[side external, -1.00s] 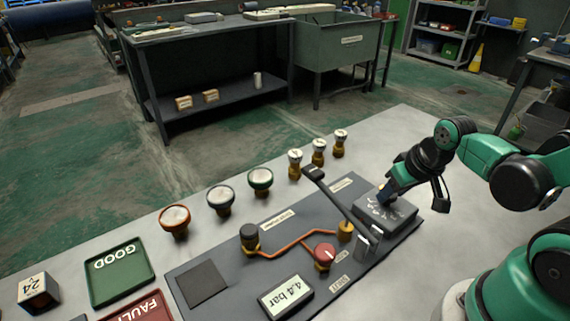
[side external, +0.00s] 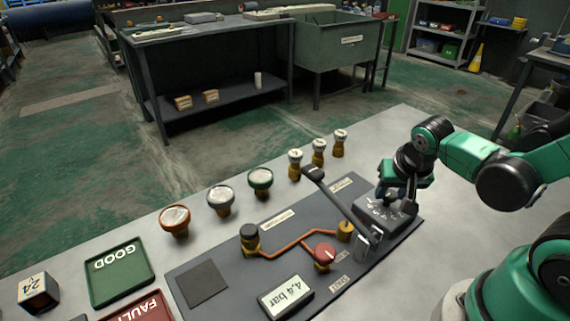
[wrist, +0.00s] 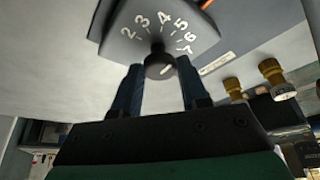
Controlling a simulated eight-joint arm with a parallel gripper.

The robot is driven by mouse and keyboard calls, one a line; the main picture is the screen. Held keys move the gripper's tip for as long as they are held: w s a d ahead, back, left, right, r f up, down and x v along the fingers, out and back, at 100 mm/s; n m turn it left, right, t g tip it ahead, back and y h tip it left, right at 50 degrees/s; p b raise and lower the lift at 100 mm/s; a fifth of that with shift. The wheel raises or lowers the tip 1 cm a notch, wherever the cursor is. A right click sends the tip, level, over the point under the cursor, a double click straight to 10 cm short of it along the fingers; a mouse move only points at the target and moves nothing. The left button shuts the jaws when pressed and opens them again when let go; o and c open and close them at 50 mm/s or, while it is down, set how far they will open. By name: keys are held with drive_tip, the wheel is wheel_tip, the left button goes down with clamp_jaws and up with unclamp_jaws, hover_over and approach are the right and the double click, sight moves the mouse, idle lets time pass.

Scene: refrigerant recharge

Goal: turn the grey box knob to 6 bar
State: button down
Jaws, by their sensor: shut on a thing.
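The grey box (side external: 400,222) sits at the right end of the dark panel, and its dial numbers 2 to 7 show in the wrist view (wrist: 115,45). Its dark round knob (wrist: 158,66) is below the numbers, with a small pale mark whose reading I cannot tell. My gripper (wrist: 160,75) has one finger on each side of the knob and is shut on it. In the side external view my gripper (side external: 396,194) points down over the box and hides the knob. The display (side external: 286,296) reads 4.4 bar.
A long black lever (side external: 340,205) stands just left of the box. A red knob (side external: 324,252) and copper pipe (side external: 290,246) are on the panel. Several gauges, such as the green one (side external: 260,180), and brass fittings (side external: 318,155) line the back. A green tray (side external: 120,292) is at left.

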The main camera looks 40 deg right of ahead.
drive_tip(key=m+g, duration=0.1)
drive_tip(key=m, duration=0.2)
drive_tip(key=m+g+h, duration=0.1)
drive_tip(key=m, duration=0.2)
drive_tip(key=shift+w, duration=0.15)
drive_tip(key=shift+m, duration=0.3)
drive_tip(key=shift+c, duration=2.3)
unclamp_jaws()
drive_tip(key=shift+a, duration=0.1)
drive_tip(key=shift+v, duration=2.8)
drive_tip(key=shift+a, duration=0.1)
